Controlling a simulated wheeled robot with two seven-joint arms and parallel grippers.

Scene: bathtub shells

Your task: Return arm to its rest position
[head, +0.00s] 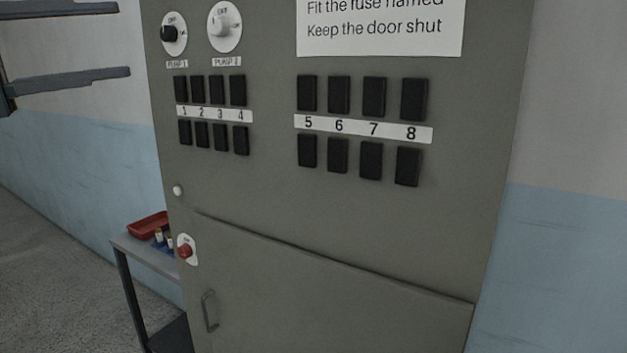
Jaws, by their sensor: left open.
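My left gripper (124,40) comes in from the left at the top left corner of the head view. Its two dark fingers are wide apart, one above the other, with only wall showing between them. It is open and empty. In the picture it lies left of the grey-green cabinet (330,215) and overlaps no part of it. Most of the left arm is outside the frame. My right gripper and arm do not show.
The cabinet carries two pump knobs (224,27), numbered black fuse blocks (374,97), a notice (380,25), a red switch (185,250) and a lower handle (210,311). A side table (147,256) holds a red tray (148,225) and small fuse-like pieces (159,238). Floor (50,270) is clear at left.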

